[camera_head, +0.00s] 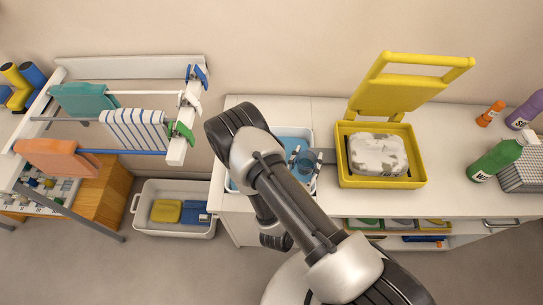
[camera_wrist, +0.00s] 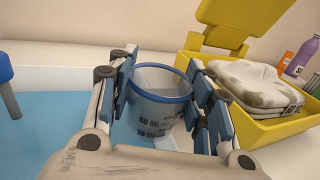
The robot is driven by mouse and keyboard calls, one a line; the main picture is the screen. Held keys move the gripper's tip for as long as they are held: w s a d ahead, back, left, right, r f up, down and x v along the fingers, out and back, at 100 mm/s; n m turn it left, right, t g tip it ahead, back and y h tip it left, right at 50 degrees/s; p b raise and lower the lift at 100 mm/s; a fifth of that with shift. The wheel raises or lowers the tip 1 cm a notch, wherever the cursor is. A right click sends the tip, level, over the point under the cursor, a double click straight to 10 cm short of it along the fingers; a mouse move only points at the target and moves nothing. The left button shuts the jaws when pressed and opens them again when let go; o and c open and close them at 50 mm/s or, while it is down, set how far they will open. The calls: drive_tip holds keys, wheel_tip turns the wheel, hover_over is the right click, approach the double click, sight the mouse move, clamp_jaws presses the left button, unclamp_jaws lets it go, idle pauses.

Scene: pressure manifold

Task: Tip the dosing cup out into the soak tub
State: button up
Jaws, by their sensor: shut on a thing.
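The dosing cup (camera_wrist: 158,102) is a pale cup with a blue rim and dark measuring marks. My gripper (camera_wrist: 163,82) is shut on it, with blue-padded fingers on its left and right sides. The cup looks roughly upright in the wrist view; I cannot tell what is inside. The soak tub (camera_head: 292,138) is a white-rimmed tub with a blue inside, partly hidden by my arm in the head view. Its blue inside also fills the left of the wrist view (camera_wrist: 55,125). The cup is near the tub's right side.
A yellow case (camera_head: 381,182) with its lid raised stands right of the tub, holding a stained white bundle (camera_head: 378,155). A green bottle (camera_head: 496,160) and others stand further right. A drying rack (camera_head: 120,125) with cloths is left. A white bin (camera_head: 174,228) is on the floor.

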drive_tip(key=shift+a, duration=0.1)
drive_tip(key=shift+w+a+r+n+p, duration=0.4)
drive_tip(key=shift+a+n+p, duration=0.15)
drive_tip(key=shift+n, duration=0.35)
drive_tip(key=shift+w+a+f, duration=0.1)
drive_tip(key=shift+a, duration=0.15)
drive_tip(key=shift+w+a+f+n+g+b, duration=0.2)
drive_tip(key=shift+w+a+f+n, duration=0.25)
drive_tip(key=shift+a+n, duration=0.35)
drive_tip(key=shift+w+a+f+n+g+b, duration=0.1)
drive_tip(key=shift+w+a+f+n+b, duration=0.2)
drive_tip(key=shift+a+f+n, duration=0.5)
drive_tip(key=shift+w+a+f+n+g+b, duration=0.15)
drive_tip(key=shift+w+a+f+n, duration=0.25)
drive_tip(key=shift+n, duration=0.7)
drive_tip(key=shift+w+a+r+n+p, duration=0.15)
drive_tip(key=shift+a+r+n+p, duration=0.25)
drive_tip(key=shift+n, duration=0.4)
drive_tip(key=shift+w+a+r+n+g+p, duration=0.1)
drive_tip(key=shift+n+g+p, duration=0.15)
drive_tip(key=shift+n+p, duration=0.35)
drive_tip(key=shift+a+f+n+b, duration=0.15)
drive_tip(key=shift+f+n+b, duration=0.35)
drive_tip(key=shift+n, duration=0.4)
drive_tip(key=shift+w+a+n+h+p, duration=0.15)
drive_tip(key=shift+n+h+p, duration=0.3)
drive_tip(key=shift+n, duration=0.35)
